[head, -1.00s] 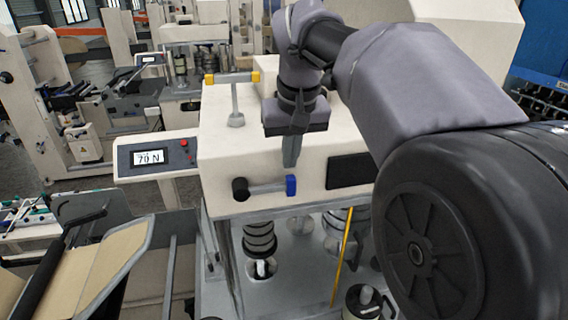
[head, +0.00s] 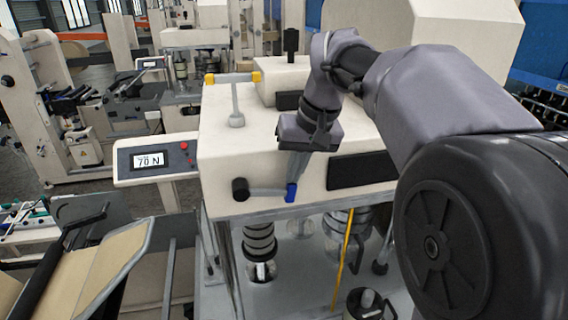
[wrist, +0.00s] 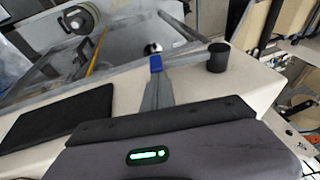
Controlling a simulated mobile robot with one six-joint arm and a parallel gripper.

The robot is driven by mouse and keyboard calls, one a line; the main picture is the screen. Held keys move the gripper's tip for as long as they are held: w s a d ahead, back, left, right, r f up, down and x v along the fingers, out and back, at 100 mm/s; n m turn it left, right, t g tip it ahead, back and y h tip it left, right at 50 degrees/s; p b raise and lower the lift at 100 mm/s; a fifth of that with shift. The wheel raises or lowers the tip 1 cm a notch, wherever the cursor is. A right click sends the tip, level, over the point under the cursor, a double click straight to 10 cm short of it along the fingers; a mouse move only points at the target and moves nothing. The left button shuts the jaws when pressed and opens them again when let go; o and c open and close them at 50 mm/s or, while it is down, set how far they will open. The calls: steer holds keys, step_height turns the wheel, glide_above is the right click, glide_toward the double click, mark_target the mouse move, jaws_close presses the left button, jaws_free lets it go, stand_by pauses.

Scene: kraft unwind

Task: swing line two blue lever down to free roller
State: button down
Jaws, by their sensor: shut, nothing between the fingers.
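The blue-tipped lever (head: 268,191) is on the front of the cream machine housing. Its grey bar runs nearly level from a black round pivot (head: 240,189) to a blue end (head: 290,194) on the right. My gripper (head: 293,183) is shut and empty, pointing down, its fingertips at the top of the blue end and apparently touching it. In the wrist view, the blue end (wrist: 156,63) shows just beyond my fingers (wrist: 156,84), and the black pivot (wrist: 217,56) is to its right. Dark rollers (head: 259,240) stand below the housing; their hold is unclear.
A yellow-ended handle (head: 232,78) stands on the housing top. A display reading 70 N (head: 150,160) is at the left. A dark panel (head: 361,169) is right of the lever. A yellow rod (head: 341,262) slants below. A brown-sheeted tray (head: 95,270) is at lower left.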

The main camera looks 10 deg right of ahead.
mark_target(294, 198)
steer(key=f+y+b, duration=0.1)
steer(key=f, duration=0.1)
steer(key=f+y+b, duration=0.2)
steer(key=f+m+y+b, duration=0.1)
steer(key=f+y+b, duration=0.1)
steer(key=shift+d+f, duration=0.25)
steer(key=shift+d, duration=0.15)
steer(key=f+y+b, duration=0.1)
steer(key=b, duration=0.1)
steer(key=a+f+y+b, duration=0.1)
steer(key=f+y+b, duration=0.1)
steer(key=b, duration=0.1)
steer(key=a+f+m+y+b, duration=0.1)
steer(key=f+y+b, duration=0.1)
steer(key=b, duration=0.1)
steer(key=shift+f+t, duration=0.1)
steer(key=shift+t, duration=0.3)
steer(key=a+y+b, duration=0.1)
steer(key=b, duration=0.1)
steer(key=f+y+b, duration=0.1)
steer(key=b, duration=0.1)
steer(key=a+y+b, duration=0.1)
steer(key=b, duration=0.2)
steer(key=shift+a+f+m+t+y, duration=0.3)
steer(key=shift+f+t, duration=0.1)
